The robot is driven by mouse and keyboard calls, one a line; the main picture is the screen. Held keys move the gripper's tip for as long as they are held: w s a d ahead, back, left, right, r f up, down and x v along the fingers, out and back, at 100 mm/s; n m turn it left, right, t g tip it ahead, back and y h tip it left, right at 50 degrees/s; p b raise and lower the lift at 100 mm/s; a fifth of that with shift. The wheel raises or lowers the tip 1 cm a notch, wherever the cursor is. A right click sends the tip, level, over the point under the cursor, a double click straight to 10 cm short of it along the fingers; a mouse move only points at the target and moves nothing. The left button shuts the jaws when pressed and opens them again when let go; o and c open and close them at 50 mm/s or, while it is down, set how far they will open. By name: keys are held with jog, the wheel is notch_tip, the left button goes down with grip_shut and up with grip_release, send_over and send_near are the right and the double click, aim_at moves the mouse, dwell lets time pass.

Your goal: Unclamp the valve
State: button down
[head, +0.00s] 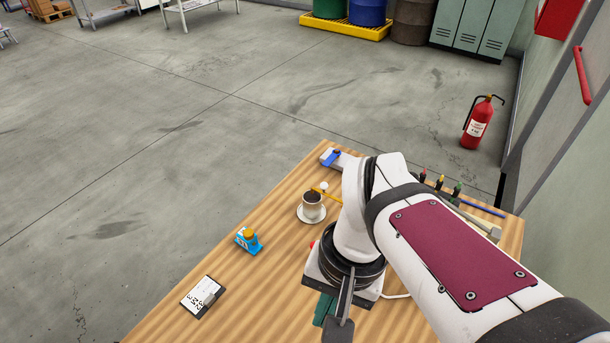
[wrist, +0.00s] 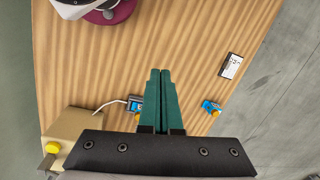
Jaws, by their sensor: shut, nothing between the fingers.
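My gripper (wrist: 160,71) has green fingers, shut together and empty, above the table. In the head view my arm hides most of this area.
A beige box with a yellow button (wrist: 75,132) sits left of my gripper. A cup on a saucer (head: 312,206) and a printed card (head: 203,297) are on the table (head: 262,290). Marker-like items (head: 440,184) stand at the far right.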

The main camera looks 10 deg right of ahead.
jog(key=w+d+r+m, duration=0.1)
jog(key=w+d+m, duration=0.15)
jog(key=w, duration=0.95)
jog(key=w+d+f+m, duration=0.1)
jog(key=w+d+f, duration=0.4)
jog(key=w, duration=0.3)
jog(key=w+d+f+m+g, duration=0.1)
jog(key=w+d+f, duration=0.4)
jog(key=w, duration=0.4)
jog(key=shift+w+f, duration=0.15)
jog(key=shift+f, duration=0.6)
jog(key=x, duration=0.9)
jog(key=shift+a, duration=0.2)
jog(key=s+a, duration=0.2)
jog(key=shift+a+f, duration=0.15)
jog(key=shift+a, duration=0.2)
jog(key=shift+s+a, duration=0.25)
jog(key=shift+a, duration=0.1)
